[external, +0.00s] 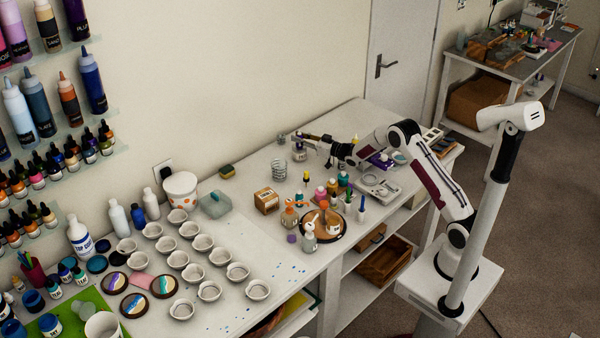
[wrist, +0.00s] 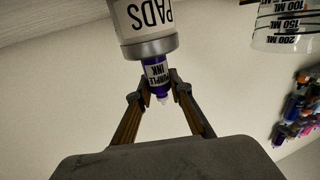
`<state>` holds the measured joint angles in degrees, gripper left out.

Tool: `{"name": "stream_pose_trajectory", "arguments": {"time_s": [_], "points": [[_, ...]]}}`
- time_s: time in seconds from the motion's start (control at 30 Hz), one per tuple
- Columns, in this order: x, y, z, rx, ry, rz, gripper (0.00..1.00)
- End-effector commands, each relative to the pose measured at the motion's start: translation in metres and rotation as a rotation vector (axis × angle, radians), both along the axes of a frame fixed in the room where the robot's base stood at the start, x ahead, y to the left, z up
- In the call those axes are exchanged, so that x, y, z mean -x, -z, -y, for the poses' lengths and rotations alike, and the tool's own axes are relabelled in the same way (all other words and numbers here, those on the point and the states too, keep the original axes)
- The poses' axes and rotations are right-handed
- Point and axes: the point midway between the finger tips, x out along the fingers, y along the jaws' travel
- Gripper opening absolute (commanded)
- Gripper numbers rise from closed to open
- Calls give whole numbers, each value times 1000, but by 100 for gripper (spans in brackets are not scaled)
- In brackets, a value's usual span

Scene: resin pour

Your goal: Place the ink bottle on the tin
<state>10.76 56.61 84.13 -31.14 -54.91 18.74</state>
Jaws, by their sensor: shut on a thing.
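A small purple ink bottle (wrist: 157,75) is between the two fingers of my gripper (wrist: 158,86) in the wrist view, its pale tip pointing down in that picture. My gripper is shut on the bottle. The white tin (wrist: 146,20) with a grey lid and the word "PADS" is just beyond the bottle's base; the wrist picture looks upside down, so the bottle is upright over the lid. I cannot tell whether they touch. In the external view the tin (external: 299,154) stands near the wall, with my gripper (external: 302,139) right above it; the bottle is too small to make out.
A clear measuring cup (wrist: 284,28) shows at the top right of the wrist view. A yellow-and-green sponge (external: 227,172) lies to the left. Several small bottles and a round tray (external: 343,238) stand nearer the front.

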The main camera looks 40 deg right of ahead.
Motion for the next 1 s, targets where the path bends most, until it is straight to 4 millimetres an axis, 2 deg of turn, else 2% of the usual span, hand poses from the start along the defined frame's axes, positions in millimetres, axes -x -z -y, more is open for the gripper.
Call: {"name": "stream_pose_trajectory", "arguments": {"time_s": [0.33, 0.37, 0.4, 0.43, 1.0], "points": [[0, 3, 0, 0, 0, 0, 2], [0, 3, 0, 0, 0, 0, 25], [0, 2, 0, 0, 0, 0, 36], [0, 2, 0, 0, 0, 0, 37], [3, 0, 1, 0, 0, 0, 37]]}}
